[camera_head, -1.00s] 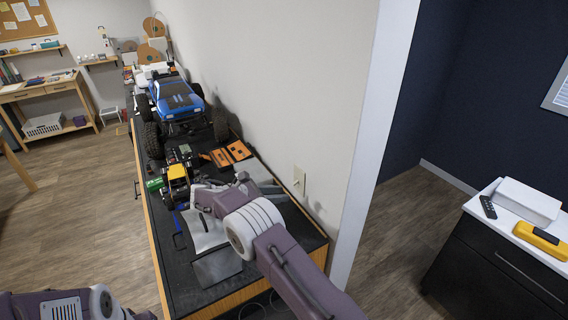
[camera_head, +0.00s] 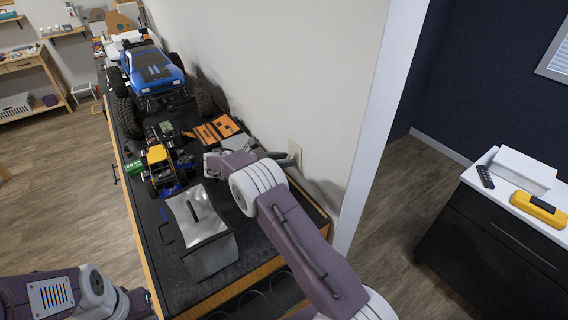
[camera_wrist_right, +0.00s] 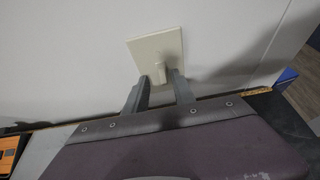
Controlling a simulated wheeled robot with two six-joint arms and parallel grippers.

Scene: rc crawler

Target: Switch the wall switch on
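The wall switch is a cream plate (camera_head: 294,151) on the pale wall above the bench's right end. In the right wrist view the plate (camera_wrist_right: 150,49) fills the upper middle, with a small toggle (camera_wrist_right: 164,72) sticking out of its lower part. My right gripper (camera_wrist_right: 158,84) has its two grey fingers apart, tips just below the plate and close to the toggle; I cannot tell whether they touch it. In the head view my right gripper (camera_head: 280,156) is at the wall, partly hidden by its own arm. My left arm is at the lower left, its fingers not clearly visible.
The black bench (camera_head: 150,215) runs along the wall. It carries a blue crawler truck (camera_head: 152,70), a smaller yellow vehicle (camera_head: 158,165), orange parts (camera_head: 217,128) and a metallic box (camera_head: 207,240) below my right arm. A white-topped cabinet (camera_head: 490,225) stands to the right.

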